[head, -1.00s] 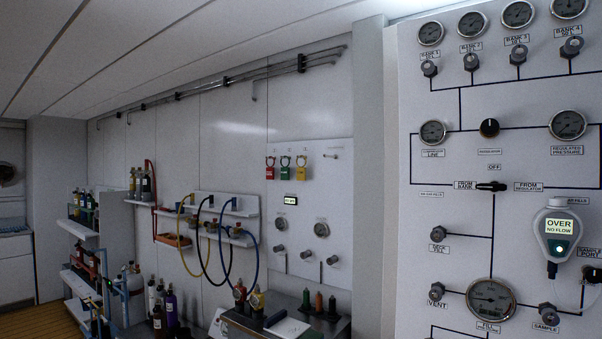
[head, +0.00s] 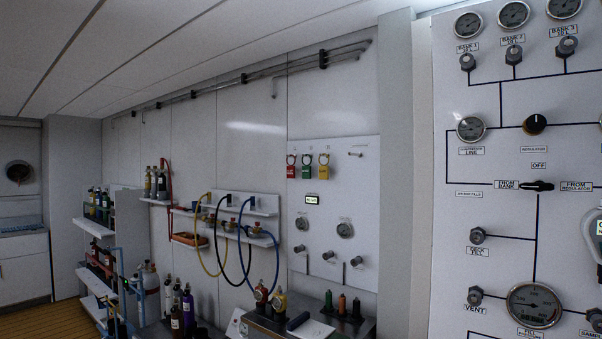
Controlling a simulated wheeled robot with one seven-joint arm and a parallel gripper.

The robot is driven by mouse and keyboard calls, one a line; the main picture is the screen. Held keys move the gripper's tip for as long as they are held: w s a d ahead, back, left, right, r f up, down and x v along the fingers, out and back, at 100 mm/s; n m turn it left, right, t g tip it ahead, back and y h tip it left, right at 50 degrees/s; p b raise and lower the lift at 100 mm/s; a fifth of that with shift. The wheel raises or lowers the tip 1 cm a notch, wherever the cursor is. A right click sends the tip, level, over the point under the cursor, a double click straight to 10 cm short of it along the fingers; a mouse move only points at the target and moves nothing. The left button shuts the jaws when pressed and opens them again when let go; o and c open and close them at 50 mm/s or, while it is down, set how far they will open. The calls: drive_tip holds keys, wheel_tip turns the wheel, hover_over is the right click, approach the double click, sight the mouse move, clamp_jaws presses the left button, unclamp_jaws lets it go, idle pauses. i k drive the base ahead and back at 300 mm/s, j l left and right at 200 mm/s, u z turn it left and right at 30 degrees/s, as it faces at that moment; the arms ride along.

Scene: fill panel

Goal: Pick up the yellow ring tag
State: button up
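The yellow ring tag (head: 324,171) hangs on the white wall panel (head: 351,228) near the middle of the head view. It is the rightmost of three hanging tags. A green ring tag (head: 307,170) hangs just left of it, and a red ring tag (head: 291,171) left of that. Each has a ring at its top. My gripper is not in view, so I cannot see whether it is open or shut.
A large gauge panel (head: 505,222) stands close on the right. Below the tags is a bench (head: 262,325) with small bottles and a white sheet. Shelves with hoses (head: 247,203) and bottle racks (head: 98,227) line the left wall. Wooden floor (head: 50,312) shows at lower left.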

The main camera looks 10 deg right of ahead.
sight(324, 171)
drive_tip(key=i+j+u, duration=0.45)
drive_tip(key=i, duration=0.3)
drive_tip(key=i+u, duration=0.4)
drive_tip(key=i, duration=0.4)
drive_tip(key=i+j+z, duration=0.1)
drive_tip(key=i+z, duration=0.2)
drive_tip(key=i, duration=0.2)
drive_tip(key=i+j+z, duration=0.15)
drive_tip(key=i+z, duration=0.2)
drive_tip(key=i+j+z, duration=0.3)
drive_tip(key=i, duration=0.25)
